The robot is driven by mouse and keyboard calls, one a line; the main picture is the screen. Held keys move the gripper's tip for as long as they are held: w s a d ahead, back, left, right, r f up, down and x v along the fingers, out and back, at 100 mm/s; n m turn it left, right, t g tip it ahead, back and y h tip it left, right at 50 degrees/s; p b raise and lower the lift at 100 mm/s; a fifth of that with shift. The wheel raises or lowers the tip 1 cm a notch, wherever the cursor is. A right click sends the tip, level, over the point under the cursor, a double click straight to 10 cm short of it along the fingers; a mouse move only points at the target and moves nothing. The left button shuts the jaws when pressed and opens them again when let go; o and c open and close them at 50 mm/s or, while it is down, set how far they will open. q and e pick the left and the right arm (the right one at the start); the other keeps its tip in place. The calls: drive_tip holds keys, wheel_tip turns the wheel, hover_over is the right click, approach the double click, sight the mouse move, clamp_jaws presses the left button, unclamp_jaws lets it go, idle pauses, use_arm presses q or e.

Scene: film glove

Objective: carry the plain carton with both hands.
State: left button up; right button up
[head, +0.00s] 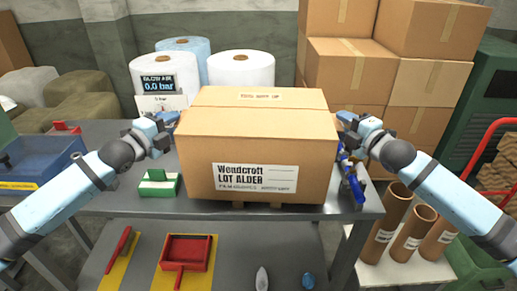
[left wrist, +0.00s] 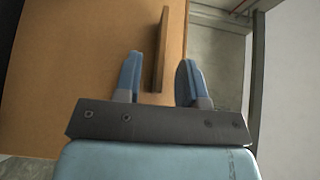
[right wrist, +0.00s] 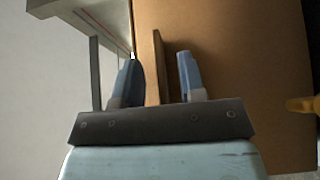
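The plain carton (head: 255,125) is a big closed brown box with a white label on its front, sitting on the grey bench. A brown strip stands out from each side of it, seen in the left wrist view (left wrist: 160,50) and the right wrist view (right wrist: 158,65). My left gripper (head: 170,118) is at the carton's left side, open, with one finger on each side of the strip. My right gripper (head: 345,118) is at the right side, also open, with the strip between its fingers. I see gaps beside both strips.
White and blue rolls (head: 240,68) and stacked cartons (head: 345,65) stand behind. Brown tubes (head: 388,222) stand at the right. A lower shelf holds a red tray (head: 185,252).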

use_arm(q)
drive_tip(key=shift+w+d, duration=0.3)
drive_tip(key=shift+w, duration=0.1)
use_arm(e)
drive_tip(key=shift+w+a, duration=0.3)
drive_tip(key=shift+w, duration=0.1)
use_arm(q)
clamp_jaws()
use_arm(e)
clamp_jaws()
use_arm(q)
drive_tip(key=shift+r, duration=0.1)
use_arm(e)
drive_tip(key=shift+r, duration=0.1)
